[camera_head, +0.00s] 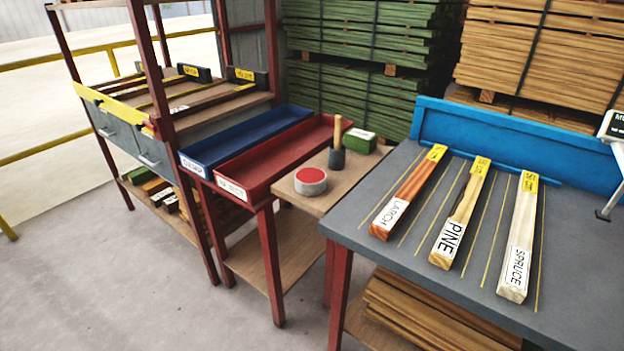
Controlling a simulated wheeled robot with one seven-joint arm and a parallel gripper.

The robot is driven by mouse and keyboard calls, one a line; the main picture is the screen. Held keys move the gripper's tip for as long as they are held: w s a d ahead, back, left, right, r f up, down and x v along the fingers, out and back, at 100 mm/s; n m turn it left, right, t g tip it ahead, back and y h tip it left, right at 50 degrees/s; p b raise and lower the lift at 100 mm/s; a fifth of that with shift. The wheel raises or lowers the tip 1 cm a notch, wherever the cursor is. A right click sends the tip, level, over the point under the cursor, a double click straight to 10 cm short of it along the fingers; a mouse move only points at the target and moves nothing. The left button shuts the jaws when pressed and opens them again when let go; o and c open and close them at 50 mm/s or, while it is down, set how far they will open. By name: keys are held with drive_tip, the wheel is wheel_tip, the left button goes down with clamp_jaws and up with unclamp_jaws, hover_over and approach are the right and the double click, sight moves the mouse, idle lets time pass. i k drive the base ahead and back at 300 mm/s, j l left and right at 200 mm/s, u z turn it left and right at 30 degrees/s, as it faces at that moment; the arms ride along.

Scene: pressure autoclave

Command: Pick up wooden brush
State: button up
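An upright light wooden handle (338,131) stands on the wooden table (300,205) between the red tray and the grey bench. Its lower end meets a dark grey cylindrical piece (337,158). I cannot tell whether this is a cup around the brush or the brush's own head. My gripper is not in view.
Beside it are a green box (359,141) and a round tin with a red top (311,180). Red (262,185) and blue (215,158) trays lie left. The grey bench (400,240) at right holds labelled wood samples (465,205). The floor (110,280) at front left is clear.

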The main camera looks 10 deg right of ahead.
sight(338, 127)
drive_tip(key=i+j, duration=0.3)
drive_tip(key=i+j+z, duration=0.15)
drive_tip(key=j, duration=0.25)
drive_tip(key=i+j, duration=0.35)
drive_tip(key=i+j+z, duration=0.1)
drive_tip(key=i+j, duration=0.2)
drive_tip(key=i+j+z, duration=0.1)
drive_tip(key=i+j, duration=0.15)
drive_tip(key=j, duration=0.2)
drive_tip(key=i+j, duration=0.2)
drive_tip(key=j, duration=0.2)
drive_tip(key=i+z, duration=0.05)
